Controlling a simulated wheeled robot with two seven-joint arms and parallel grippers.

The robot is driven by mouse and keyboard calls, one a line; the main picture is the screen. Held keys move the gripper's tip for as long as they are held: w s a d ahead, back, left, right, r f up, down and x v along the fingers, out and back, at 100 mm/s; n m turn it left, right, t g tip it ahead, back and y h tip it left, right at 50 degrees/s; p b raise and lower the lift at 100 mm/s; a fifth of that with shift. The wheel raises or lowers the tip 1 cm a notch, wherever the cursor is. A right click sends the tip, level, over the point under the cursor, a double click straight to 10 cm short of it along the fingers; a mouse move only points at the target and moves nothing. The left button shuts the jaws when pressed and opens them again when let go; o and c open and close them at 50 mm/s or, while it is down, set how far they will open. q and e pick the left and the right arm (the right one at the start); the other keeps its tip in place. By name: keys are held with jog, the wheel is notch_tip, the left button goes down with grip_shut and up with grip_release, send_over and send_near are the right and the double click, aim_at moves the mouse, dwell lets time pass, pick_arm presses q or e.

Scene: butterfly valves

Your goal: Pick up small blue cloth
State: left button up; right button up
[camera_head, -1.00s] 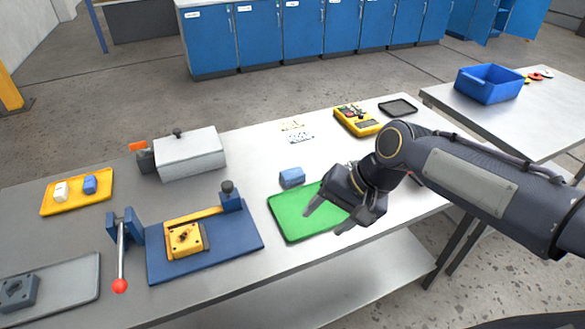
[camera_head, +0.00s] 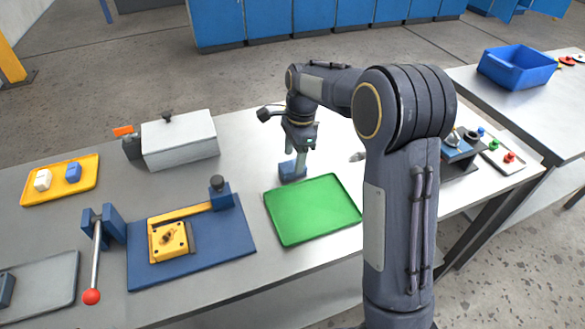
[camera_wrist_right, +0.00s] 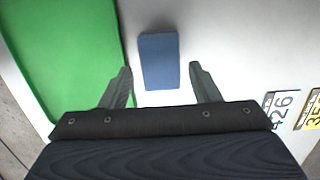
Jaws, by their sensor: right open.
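The small blue cloth (camera_head: 290,172) looks like a folded, block-shaped piece. It lies on the grey table just behind the green mat. In the right wrist view the cloth (camera_wrist_right: 158,62) lies ahead of and between the fingertips. My right gripper (camera_head: 300,163) points down over the cloth and hides part of it in the head view. In the wrist view this gripper (camera_wrist_right: 160,70) is open, with a finger on either side of the cloth's near end. I cannot tell its height above the table. My left gripper is not in view.
The green mat (camera_head: 312,210) lies directly in front of the cloth. A blue fixture board (camera_head: 210,245) and a grey lidded box (camera_head: 180,140) stand to the left. A yellow tray (camera_head: 88,190) holds a white and a blue piece. Number cards (camera_wrist_right: 280,107) lie nearby.

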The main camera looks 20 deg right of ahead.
aim_at(293, 165)
notch_tip(293, 165, down, 3)
jog(key=shift+a+f, duration=0.15)
jog(key=shift+f, duration=0.05)
jog(key=shift+c, duration=0.3)
jog(key=c, duration=0.7)
jog(key=shift+r, duration=0.1)
